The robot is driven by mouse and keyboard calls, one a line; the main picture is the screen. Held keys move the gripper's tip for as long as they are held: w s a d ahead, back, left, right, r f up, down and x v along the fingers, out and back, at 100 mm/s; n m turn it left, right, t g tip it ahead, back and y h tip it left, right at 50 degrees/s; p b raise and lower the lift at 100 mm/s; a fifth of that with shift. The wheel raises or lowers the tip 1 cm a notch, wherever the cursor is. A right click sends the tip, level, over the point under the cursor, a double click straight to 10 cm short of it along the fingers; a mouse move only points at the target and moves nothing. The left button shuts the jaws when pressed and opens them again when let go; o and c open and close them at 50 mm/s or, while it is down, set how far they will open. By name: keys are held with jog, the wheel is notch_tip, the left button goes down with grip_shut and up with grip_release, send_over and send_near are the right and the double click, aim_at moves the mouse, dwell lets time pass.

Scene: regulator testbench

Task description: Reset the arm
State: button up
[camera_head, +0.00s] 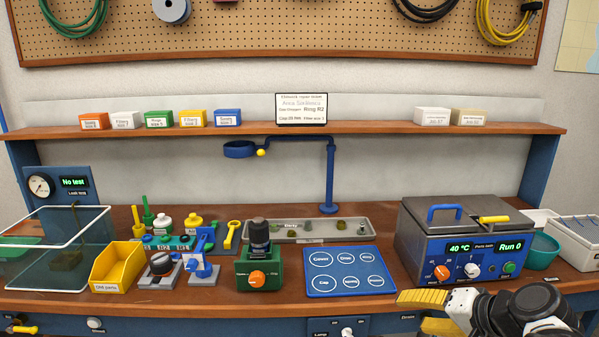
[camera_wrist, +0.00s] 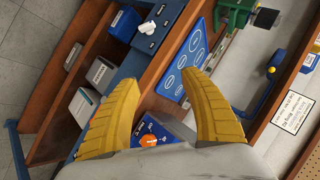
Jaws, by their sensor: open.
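My arm reaches in from the lower right of the head view. My gripper (camera_head: 420,312) has yellow ribbed fingers and hangs in front of the bench's front edge, right of the blue mat. In the wrist view its two fingers stand wide apart with nothing between them (camera_wrist: 166,78). The lower part of the gripper is cut off by the frame in the head view.
The parts bath (camera_head: 480,250) stands close behind my arm. The blue mat with circles (camera_head: 350,285), the green vise with an orange knob (camera_head: 263,281) and the yellow bin (camera_head: 117,266) lie leftward. A shelf (camera_head: 390,128) spans the back.

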jog(key=s+a+r+n+h, duration=0.1)
jog(key=s+a+n+h, duration=0.1)
jog(key=s, duration=0.5)
jog(key=s+a+n+g+h, duration=0.1)
jog(key=s+a+n+h, duration=0.2)
jog(key=s, duration=0.3)
jog(key=shift+s+a+r+n+g, duration=0.3)
jog(key=shift+s+a+r+n, duration=0.1)
jog(key=shift+n, duration=0.4)
jog(key=shift+w, duration=0.15)
dwell(0.4)
